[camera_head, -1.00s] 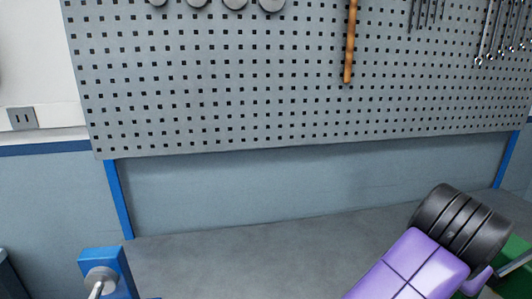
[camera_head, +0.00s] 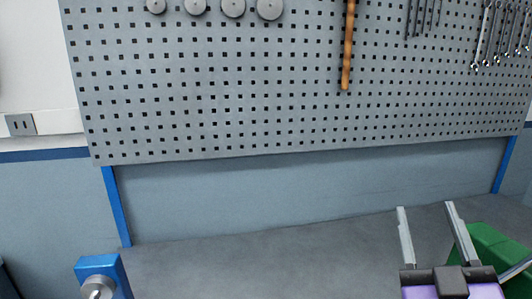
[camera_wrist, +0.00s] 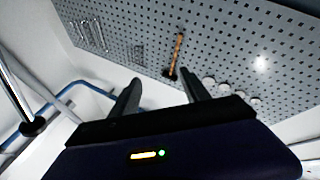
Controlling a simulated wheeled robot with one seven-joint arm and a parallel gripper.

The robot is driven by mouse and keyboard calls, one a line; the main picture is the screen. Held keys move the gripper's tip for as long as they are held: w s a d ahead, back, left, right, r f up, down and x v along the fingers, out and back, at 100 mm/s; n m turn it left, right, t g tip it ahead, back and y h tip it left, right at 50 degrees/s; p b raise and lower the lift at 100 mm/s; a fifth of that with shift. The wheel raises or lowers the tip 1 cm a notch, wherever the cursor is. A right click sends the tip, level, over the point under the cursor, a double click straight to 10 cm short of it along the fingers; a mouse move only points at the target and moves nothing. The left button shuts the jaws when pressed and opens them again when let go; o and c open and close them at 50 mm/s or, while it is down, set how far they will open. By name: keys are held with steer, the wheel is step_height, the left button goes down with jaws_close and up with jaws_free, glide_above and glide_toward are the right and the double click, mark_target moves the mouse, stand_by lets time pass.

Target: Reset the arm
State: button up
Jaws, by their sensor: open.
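My gripper (camera_head: 431,236) is at the lower right of the head view, over the grey bench top (camera_head: 270,265). Its two grey fingers point up and away and stand apart with nothing between them. In the wrist view my gripper (camera_wrist: 158,95) also shows as two dark, separated fingers, and the camera faces the pegboard at a tilt. Only the front of my purple arm shows at the bottom edge of the head view. No pulley shows clearly in either view.
A grey pegboard (camera_head: 230,110) hangs behind the bench with a wooden-handled tool (camera_head: 346,60), several round grey discs (camera_head: 269,8) and wrenches (camera_head: 487,35). A green object (camera_head: 485,240) lies right of my gripper. A blue block (camera_head: 98,270) with a metal knob stands front left.

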steer(key=s+a+f+n+g+y, duration=0.1)
steer(key=s+a+f+n+y, duration=0.2)
steer(key=s+f, duration=0.35)
steer(key=s+a+f+n+g+y, duration=0.1)
steer(key=s+a+f+y, duration=0.1)
steer(key=s+f+y, duration=0.35)
steer(key=s+f+m+g+h, duration=0.2)
steer(key=s+f, duration=0.5)
steer(key=s, duration=0.4)
steer(key=s+f+m+g+h, duration=0.2)
steer(key=s+f+m+g, duration=0.1)
steer(key=s+f, duration=0.5)
steer(key=s+m, duration=0.1)
steer(key=s, duration=0.2)
steer(key=shift+s+a+f+g, duration=0.15)
steer(key=shift+s+f+g, duration=0.1)
steer(key=shift+s+g, duration=0.15)
steer(key=shift+w+h, duration=0.1)
steer(key=shift+h, duration=0.15)
